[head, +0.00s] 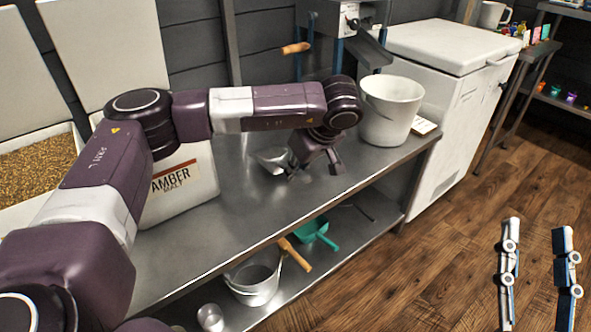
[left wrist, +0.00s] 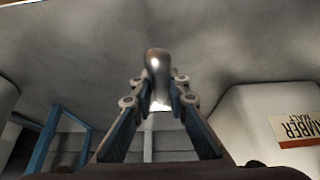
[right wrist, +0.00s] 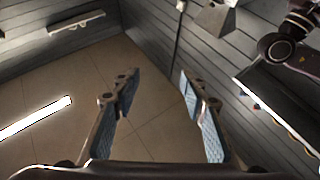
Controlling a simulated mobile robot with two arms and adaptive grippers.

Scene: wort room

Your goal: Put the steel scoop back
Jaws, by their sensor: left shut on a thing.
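The steel scoop (head: 271,161) shows as a shiny metal piece beside my left gripper (head: 312,166), over the steel worktable (head: 235,205). In the left wrist view my left gripper (left wrist: 160,98) is shut on the scoop (left wrist: 157,66), whose rounded metal end sticks out beyond the fingers. In the head view the gripper hides part of the scoop, and I cannot tell whether it touches the tabletop. My right gripper (head: 537,226) is open and empty over the floor at the right. Its spread fingers also show in the right wrist view (right wrist: 160,80).
An amber malt bin (head: 185,190) stands left of the scoop. A white bucket (head: 391,110) stands at the table's right end, near a mill with a wooden crank handle (head: 296,48). The front tabletop is clear.

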